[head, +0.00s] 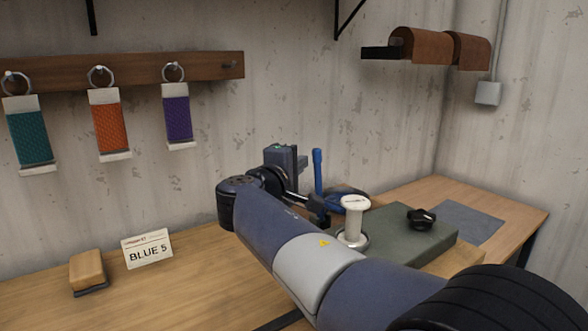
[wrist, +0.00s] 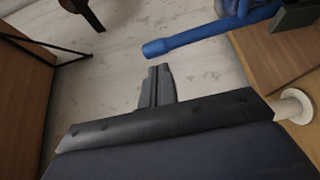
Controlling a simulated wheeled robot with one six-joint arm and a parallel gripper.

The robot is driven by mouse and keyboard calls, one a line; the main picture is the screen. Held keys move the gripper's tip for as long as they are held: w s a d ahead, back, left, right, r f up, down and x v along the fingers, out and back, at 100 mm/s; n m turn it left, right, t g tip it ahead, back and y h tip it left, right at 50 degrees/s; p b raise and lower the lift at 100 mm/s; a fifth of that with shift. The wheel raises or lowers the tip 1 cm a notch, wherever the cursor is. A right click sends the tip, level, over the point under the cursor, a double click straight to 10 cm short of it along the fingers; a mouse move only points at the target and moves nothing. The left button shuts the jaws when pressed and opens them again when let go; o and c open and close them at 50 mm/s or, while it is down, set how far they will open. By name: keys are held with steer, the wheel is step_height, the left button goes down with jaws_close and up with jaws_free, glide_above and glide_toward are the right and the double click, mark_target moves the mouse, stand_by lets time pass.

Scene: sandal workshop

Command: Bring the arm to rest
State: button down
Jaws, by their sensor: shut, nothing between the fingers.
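My gripper (wrist: 158,70) shows in the wrist view with its two dark fingers together and nothing between them. In the head view my arm reaches from the lower right up over the bench and bends back at the elbow. The gripper end there is dark, small and partly hidden among my own links, left of the white spool-like post. The fingers appear to be in the air, touching nothing. A blue handle (wrist: 200,40) lies beyond the fingertips in the wrist view, and it stands upright behind my wrist in the head view (head: 318,170).
The wooden bench (head: 190,300) holds a sanding block (head: 87,270), a "BLUE 5" card (head: 147,249), a green-grey block (head: 395,232) with a black knob (head: 421,218), and the white post (head: 353,220). Teal, orange and purple straps (head: 177,115) hang from a wall rail (head: 215,66). The bench's left front is clear.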

steer(key=shift+x, duration=1.15)
steer(key=shift+s, duration=0.1)
steer(key=v, duration=1.1)
steer(key=x, duration=1.1)
steer(key=w+a+f+n+g+p, duration=0.3)
steer(key=w+p, duration=0.4)
steer(key=p, duration=1.6)
steer(key=shift+w+a+f+n+g+p, duration=0.35)
steer(key=shift+a+f+n, duration=0.2)
steer(key=shift+a+n, duration=0.7)
steer(key=shift+s+d, duration=0.15)
